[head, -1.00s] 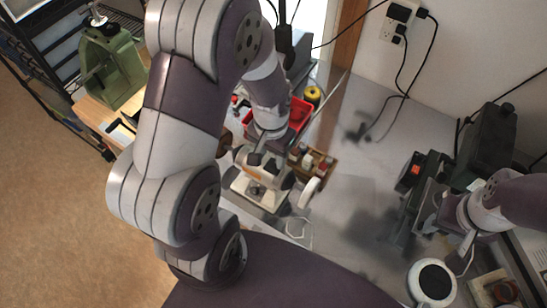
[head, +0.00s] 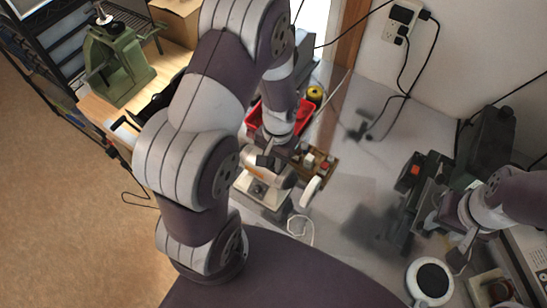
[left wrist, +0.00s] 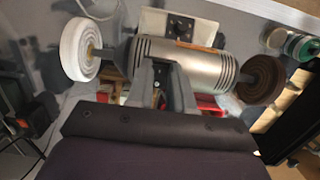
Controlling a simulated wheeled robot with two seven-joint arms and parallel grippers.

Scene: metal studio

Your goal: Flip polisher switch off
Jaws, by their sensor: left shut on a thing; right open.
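The polisher (head: 262,190) stands on the grey bench in the head view, partly hidden by my left arm. Its silver motor body (left wrist: 200,68) fills the left wrist view, with a white wheel (left wrist: 78,48) at left and a brown wheel (left wrist: 262,80) at right. A dark switch plate (left wrist: 181,27) shows on its pale base beyond the body. My left gripper (left wrist: 163,72) is at the motor body, its fingers slightly apart and shut on part of the polisher; the exact contact is unclear. My right gripper (head: 463,252) is open and empty at the right, away from the polisher.
A red bin (head: 304,119) and a wooden holder (head: 318,166) stand close behind the polisher. A white round dish (head: 430,282) and a dark machine (head: 425,190) are near my right arm.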

